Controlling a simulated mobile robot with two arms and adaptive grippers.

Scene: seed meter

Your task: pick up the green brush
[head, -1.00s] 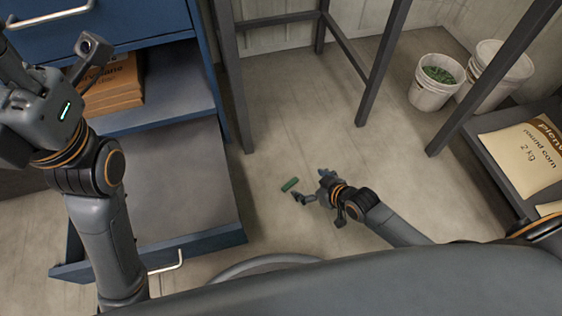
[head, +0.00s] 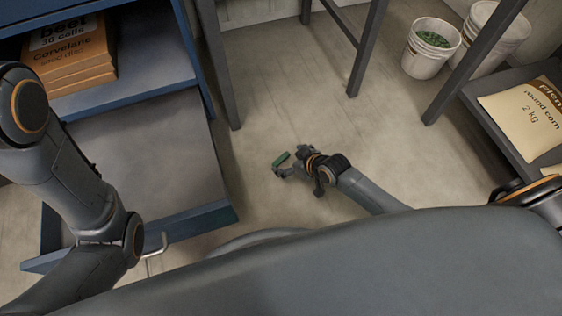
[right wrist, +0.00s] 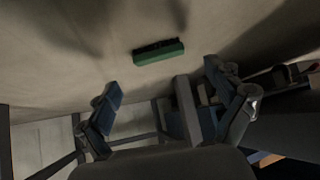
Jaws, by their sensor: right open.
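The green brush (head: 281,159) lies on the floor near the middle of the head view, just at the fingers of my right gripper (head: 286,166). In the right wrist view the green brush (right wrist: 158,52) lies ahead of the right gripper (right wrist: 170,108), with dark bristles along one side. The two fingers stand wide apart with nothing between them, and the brush is beyond the fingertips. The left arm shows at the left of the head view, but its gripper is out of the picture.
An open blue drawer (head: 200,222) with a metal handle stands left of the brush. Dark table legs (head: 222,75) rise behind. A white bucket (head: 428,64) with green contents and a shelf with a seed bag (head: 525,118) are at the right. Floor around the brush is clear.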

